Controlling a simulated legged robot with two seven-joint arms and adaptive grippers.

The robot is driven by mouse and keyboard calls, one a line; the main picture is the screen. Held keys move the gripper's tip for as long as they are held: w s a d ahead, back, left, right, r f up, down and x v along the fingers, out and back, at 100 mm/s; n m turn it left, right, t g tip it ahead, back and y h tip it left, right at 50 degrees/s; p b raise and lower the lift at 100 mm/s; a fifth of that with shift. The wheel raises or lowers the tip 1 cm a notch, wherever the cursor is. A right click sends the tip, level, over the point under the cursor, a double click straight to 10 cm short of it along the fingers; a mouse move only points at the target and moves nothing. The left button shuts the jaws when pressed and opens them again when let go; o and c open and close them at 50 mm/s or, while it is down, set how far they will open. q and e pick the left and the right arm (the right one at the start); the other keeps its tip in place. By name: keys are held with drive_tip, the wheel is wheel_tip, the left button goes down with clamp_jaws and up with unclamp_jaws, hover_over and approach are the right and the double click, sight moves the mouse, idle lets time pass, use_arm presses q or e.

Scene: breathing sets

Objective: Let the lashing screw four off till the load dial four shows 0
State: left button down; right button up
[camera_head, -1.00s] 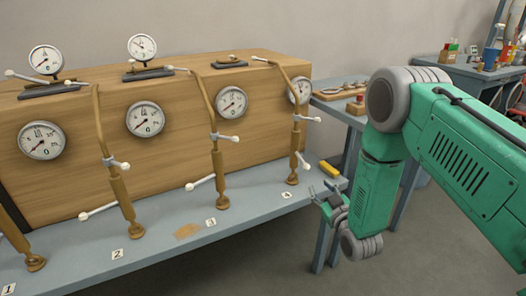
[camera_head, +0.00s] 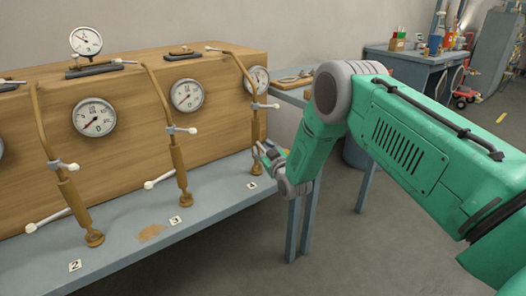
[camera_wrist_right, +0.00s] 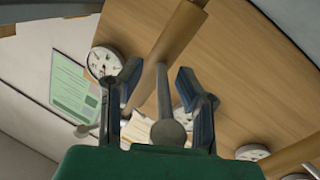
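Lashing screw four (camera_head: 256,131) is a brown upright post behind number tag 4 (camera_head: 252,185), at the right end of the bench. A grey collar with a white-knobbed handle (camera_head: 275,106) sits on its upper part. Load dial four (camera_head: 257,79) is a round white gauge behind it, partly covered by the brown arm; its reading is too small to tell. My right gripper (camera_head: 262,152) is beside the lower post. In the right wrist view its fingers (camera_wrist_right: 157,98) are open, with a grey ball-ended bar (camera_wrist_right: 168,132) between them; contact is not clear. My left gripper is out of view.
Lashing screws three (camera_head: 180,172) and two (camera_head: 75,205) stand to the left, with white-knobbed bars sticking out. The wooden crate (camera_head: 130,150) is behind them. A side table (camera_head: 295,97) stands just beyond the bench's right end. The floor to the right is open.

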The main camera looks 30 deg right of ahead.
drive_tip(key=shift+w+a+r, duration=0.1)
drive_tip(key=shift+a+r, duration=0.1)
drive_tip(key=shift+a, duration=0.15)
drive_tip(key=shift+d, duration=0.15)
clamp_jaws()
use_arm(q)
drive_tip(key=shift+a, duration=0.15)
use_arm(e)
drive_tip(key=shift+d+f, duration=0.1)
drive_tip(key=shift+d, duration=0.05)
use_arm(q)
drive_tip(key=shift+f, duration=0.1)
use_arm(e)
drive_tip(key=shift+h, duration=0.3)
